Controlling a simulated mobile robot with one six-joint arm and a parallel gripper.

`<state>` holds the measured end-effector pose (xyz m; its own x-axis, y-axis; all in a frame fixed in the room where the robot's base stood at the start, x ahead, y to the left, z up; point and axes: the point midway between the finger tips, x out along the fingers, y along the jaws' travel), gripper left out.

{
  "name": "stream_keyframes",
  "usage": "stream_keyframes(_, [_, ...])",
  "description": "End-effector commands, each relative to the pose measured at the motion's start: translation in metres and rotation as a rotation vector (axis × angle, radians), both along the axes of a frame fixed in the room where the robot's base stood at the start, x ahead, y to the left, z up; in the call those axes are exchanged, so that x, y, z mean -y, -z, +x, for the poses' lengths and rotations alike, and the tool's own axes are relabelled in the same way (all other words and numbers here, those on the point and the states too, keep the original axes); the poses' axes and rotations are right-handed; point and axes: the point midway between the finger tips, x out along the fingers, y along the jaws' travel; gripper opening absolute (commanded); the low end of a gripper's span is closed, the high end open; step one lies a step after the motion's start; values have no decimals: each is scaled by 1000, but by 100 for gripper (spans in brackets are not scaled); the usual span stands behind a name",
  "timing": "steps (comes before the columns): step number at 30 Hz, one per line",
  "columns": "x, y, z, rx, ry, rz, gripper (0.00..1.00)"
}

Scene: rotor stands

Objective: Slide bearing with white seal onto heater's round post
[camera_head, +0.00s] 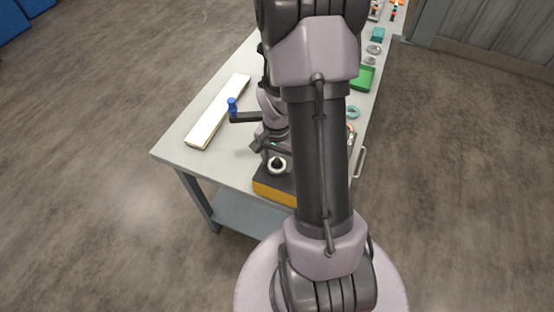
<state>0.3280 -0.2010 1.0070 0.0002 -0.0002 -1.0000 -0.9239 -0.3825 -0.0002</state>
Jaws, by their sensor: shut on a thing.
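The heater (275,190) is a box with a dark top and an orange-yellow front at the near end of the bench. A pale ring with a dark centre, which looks like the bearing with the white seal (270,166), shows over the heater's top. My gripper (271,151) is just behind this ring, pointing down at the heater, and is shut on the bearing. The dark middle of the ring may be the round post; I cannot tell whether the ring is around it or above it. My arm hides the heater's right side.
A long white board (218,112) lies on the bench's left side. A blue knob (232,104) on a dark bar stands left of my gripper. A green tray (364,78), a teal ring (352,112) and several small parts lie along the right side. The near left corner is clear.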

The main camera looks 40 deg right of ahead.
Motion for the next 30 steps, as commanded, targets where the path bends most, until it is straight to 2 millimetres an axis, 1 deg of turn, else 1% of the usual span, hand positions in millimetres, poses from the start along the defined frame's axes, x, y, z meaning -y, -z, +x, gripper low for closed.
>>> stream_keyframes(3, [0,3,0,0,0,0,20])
stream_keyframes(13, [0,3,0,0,0,0,20])
stream_keyframes(14, [0,3,0,0,0,0,60])
stream_keyframes(15, [0,3,0,0,0,0,68])
stream_keyframes(17, [0,3,0,0,0,0,79])
stream_keyframes(18, [0,3,0,0,0,0,81])
stream_keyframes(24, [0,3,0,0,0,0,81])
stream_keyframes(27, [0,3,0,0,0,0,100])
stream_keyframes(30, [0,3,0,0,0,0,100])
